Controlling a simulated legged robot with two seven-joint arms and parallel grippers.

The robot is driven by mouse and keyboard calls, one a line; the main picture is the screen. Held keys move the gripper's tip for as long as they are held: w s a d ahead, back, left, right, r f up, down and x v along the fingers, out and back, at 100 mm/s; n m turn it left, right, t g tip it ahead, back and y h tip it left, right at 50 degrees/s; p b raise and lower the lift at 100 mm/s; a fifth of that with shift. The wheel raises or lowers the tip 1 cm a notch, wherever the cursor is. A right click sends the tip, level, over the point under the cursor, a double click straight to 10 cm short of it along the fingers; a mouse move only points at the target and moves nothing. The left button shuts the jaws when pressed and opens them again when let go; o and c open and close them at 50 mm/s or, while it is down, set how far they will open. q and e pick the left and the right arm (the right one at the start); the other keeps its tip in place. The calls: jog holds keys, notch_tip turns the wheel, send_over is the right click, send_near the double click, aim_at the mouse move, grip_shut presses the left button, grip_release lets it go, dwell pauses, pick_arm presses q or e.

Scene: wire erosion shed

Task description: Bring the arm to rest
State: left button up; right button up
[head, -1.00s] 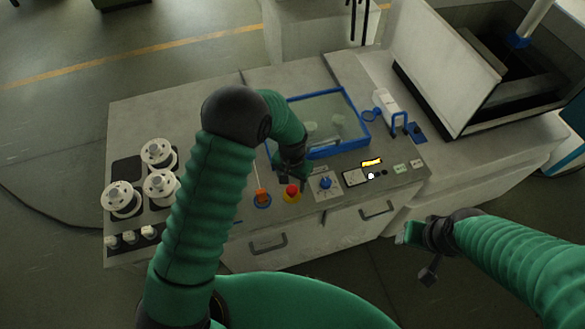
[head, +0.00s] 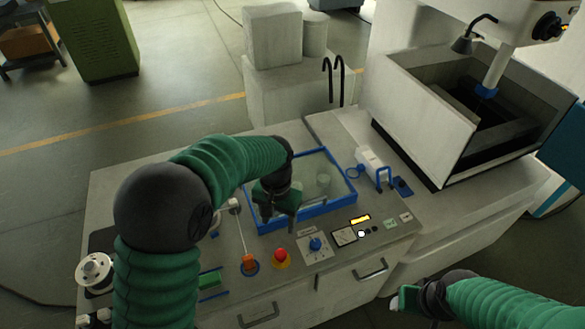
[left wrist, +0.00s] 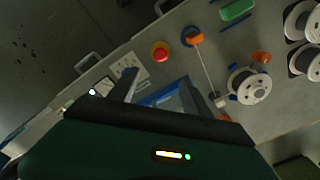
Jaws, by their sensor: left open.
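My left arm comes in from the left and bends over the grey bench. Its gripper (head: 280,218) points down over the front-left part of the blue-rimmed tray (head: 350,198). In the left wrist view the two fingers of the left gripper (left wrist: 160,92) stand apart with nothing between them. My right gripper (head: 408,300) hangs at the lower right, in front of the bench and clear of it. Its fingers are too small and dark to read.
The bench holds a red button (head: 281,256), a blue knob (head: 315,244), an orange-based lever (head: 249,263) and white spools (head: 94,270). A large open-topped machine tank (head: 420,118) rises at the right. Open floor lies at the back left.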

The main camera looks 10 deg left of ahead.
pick_arm(q)
jog(key=s+a+f+n+t+b, duration=0.1)
jog(key=s+a+f+b, duration=0.1)
jog(key=s+f+b, duration=0.2)
jog(key=s+a+f+n+t+b, duration=0.1)
jog(key=s+a+f+b, duration=0.2)
jog(key=s, duration=0.8)
jog(key=shift+a+f+t+b, duration=0.15)
jog(key=shift+f+t+b, duration=0.15)
jog(key=shift+f+b, duration=1.25)
jog(key=shift+s+f+p, duration=0.15)
jog(key=shift+f+p, duration=0.1)
jog(key=shift+p, duration=0.15)
